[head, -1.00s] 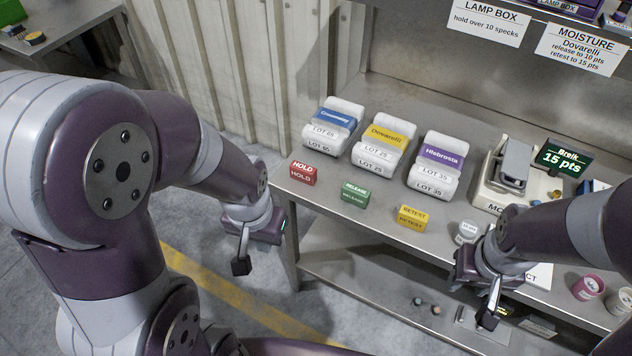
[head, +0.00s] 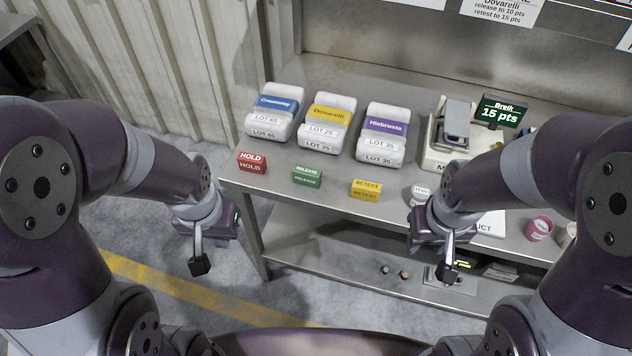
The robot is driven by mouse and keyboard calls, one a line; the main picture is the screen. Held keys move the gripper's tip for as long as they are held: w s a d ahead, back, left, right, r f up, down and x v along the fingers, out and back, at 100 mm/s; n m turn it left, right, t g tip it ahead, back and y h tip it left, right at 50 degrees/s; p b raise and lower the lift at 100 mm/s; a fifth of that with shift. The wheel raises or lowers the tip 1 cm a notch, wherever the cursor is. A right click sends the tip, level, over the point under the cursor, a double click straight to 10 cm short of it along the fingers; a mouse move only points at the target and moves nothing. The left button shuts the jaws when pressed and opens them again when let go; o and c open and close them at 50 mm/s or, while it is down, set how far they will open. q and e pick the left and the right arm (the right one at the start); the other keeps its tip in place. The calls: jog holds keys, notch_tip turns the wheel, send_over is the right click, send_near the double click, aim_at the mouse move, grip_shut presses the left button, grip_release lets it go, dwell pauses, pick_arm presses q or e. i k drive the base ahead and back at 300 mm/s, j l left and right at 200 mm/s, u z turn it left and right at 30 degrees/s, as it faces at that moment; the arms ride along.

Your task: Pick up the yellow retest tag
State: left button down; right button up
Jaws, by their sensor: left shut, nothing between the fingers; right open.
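The yellow retest tag (head: 367,190) is a small block marked RETEST near the front edge of the steel bench (head: 330,215), right of the green release tag (head: 307,177) and the red hold tag (head: 252,163). My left gripper (head: 200,265) is shut and empty, hanging over the floor in front of the bench's left end. My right gripper (head: 447,272) is open and hangs in front of the bench edge, to the right of and nearer than the yellow tag. Nothing covers the yellow tag.
Behind the tags lie sample bags labelled Dovarelli (head: 330,115), Hisbrosia (head: 384,127) and a blue-labelled one (head: 274,104). A meter (head: 452,135) with a display reading 15 pts (head: 503,111) stands right. A small white cup (head: 419,195) and pink cup (head: 539,229) stand near the edge.

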aim_at(361, 188)
jog(key=i+l+z, duration=0.45)
jog(key=i, duration=0.4)
